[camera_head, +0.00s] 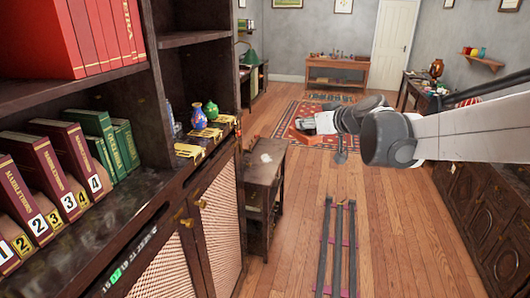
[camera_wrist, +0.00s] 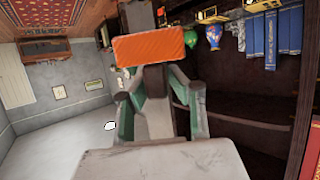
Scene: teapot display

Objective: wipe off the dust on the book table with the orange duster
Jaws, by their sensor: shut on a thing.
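The orange duster (camera_wrist: 148,46) is a ribbed orange block in the wrist view. My gripper (camera_wrist: 152,76) is shut on it, with a green-grey finger on each side. The duster appears apart from both.
Small vases (camera_head: 211,110) and yellow cards (camera_head: 188,151) stand at the ledge's far end. Red books (camera_head: 60,40) fill the upper shelf. Dark cabinets (camera_head: 485,220) line the right side. The wooden floor (camera_head: 390,240) between is largely open, with rails along it.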

